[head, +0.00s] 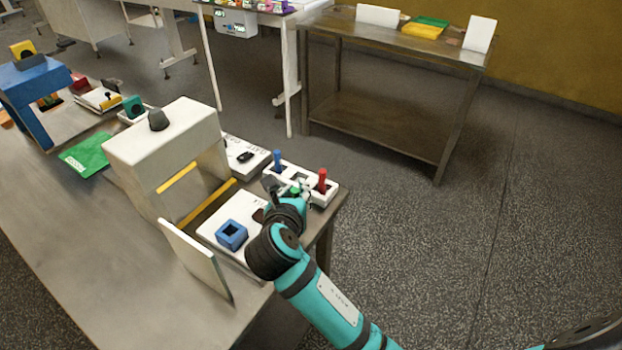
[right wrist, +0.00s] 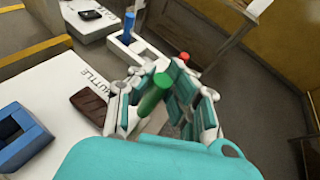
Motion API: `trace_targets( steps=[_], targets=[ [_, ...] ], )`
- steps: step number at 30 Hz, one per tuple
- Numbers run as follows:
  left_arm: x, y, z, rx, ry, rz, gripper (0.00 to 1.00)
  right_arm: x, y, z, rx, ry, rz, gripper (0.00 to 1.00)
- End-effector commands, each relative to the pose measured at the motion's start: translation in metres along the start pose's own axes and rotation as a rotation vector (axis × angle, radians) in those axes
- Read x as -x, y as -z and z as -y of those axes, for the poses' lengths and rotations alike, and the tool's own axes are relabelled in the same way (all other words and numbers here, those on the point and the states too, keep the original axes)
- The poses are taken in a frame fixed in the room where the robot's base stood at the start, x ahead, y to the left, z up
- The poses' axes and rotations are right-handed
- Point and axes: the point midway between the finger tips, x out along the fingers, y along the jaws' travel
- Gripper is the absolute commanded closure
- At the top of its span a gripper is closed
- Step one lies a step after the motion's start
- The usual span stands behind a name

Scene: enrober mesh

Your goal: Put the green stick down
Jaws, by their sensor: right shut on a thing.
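My right gripper (head: 290,199) is over the right end of the near table, beside a white holder (head: 328,194). In the right wrist view its fingers (right wrist: 163,90) are closed around a green stick (right wrist: 154,97), which is tilted. The holder carries a blue stick (head: 277,160) at its left and a red stick (head: 322,179) at its right. The blue stick (right wrist: 130,27) and the red tip (right wrist: 184,56) also show in the right wrist view. The fingers hide part of the holder, so I cannot tell whether the green stick touches it. My left gripper is not in view.
A blue square block (head: 231,235) and a dark brown piece (right wrist: 100,102) lie on the white plate labelled SHUTTLE. A white arch-shaped machine (head: 163,150) and an upright white panel (head: 195,262) stand left of the gripper. The floor to the right is clear.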

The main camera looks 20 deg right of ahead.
Motion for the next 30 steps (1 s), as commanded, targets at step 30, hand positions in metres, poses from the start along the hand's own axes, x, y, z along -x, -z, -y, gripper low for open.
trace_targets(
  steps=[30],
  targets=[
    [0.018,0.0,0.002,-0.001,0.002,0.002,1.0,-0.157,-0.019,-0.011,-0.001,-0.002,-0.002,1.0]
  ],
)
